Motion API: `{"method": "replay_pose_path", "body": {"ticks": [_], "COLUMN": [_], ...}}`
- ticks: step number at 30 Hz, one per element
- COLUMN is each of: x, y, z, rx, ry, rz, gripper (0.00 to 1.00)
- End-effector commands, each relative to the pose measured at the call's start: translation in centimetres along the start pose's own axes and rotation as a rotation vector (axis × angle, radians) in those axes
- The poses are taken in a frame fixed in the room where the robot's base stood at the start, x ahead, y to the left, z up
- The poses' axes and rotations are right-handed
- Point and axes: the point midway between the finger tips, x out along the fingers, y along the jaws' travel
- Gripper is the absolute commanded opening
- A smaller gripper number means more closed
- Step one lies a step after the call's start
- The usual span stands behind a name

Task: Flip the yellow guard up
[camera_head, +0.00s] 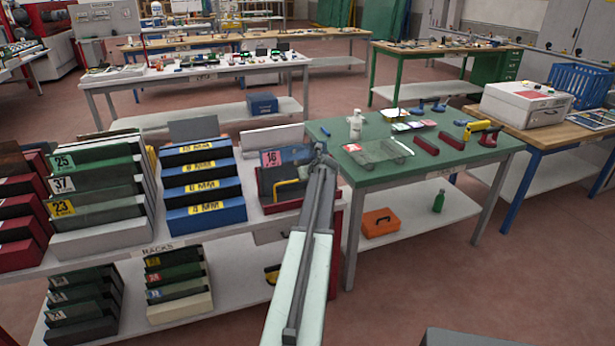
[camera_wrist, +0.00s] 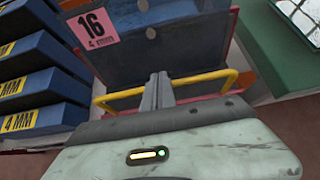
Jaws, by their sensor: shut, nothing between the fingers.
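The yellow guard (camera_wrist: 208,76) is a bent yellow bar in the wrist view. It runs across the front of a dark blue-grey panel marked 16 (camera_wrist: 130,45). It also shows in the head view (camera_head: 287,186), low at the front of the machine at the right end of the rack table. My gripper (camera_wrist: 158,82) is shut and empty. Its fingers overlap the middle of the bar and hide that part. I cannot tell whether they touch it. In the head view my gripper (camera_head: 321,155) is at the right side of the machine, partly hidden by my arm.
Blue racks (camera_head: 205,185) marked in MM stand close on the left, with green and white racks (camera_head: 95,190) beyond. A green table (camera_head: 400,170) with a bottle, tools and trays stands close on the right. Open floor (camera_head: 440,265) lies at the front right.

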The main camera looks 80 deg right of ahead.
Motion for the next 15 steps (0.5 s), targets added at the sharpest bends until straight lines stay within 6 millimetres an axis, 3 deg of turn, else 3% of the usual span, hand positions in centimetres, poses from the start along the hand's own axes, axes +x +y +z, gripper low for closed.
{"method": "replay_pose_path", "body": {"ticks": [9,15], "x": [-0.1,-2.0], "y": [0.2,0.8], "z": [-0.3,-0.8], "rx": [-0.003,-0.002], "ry": [0.007,0.005], "rz": [0.004,0.007], "gripper": [0.0,0.0]}}
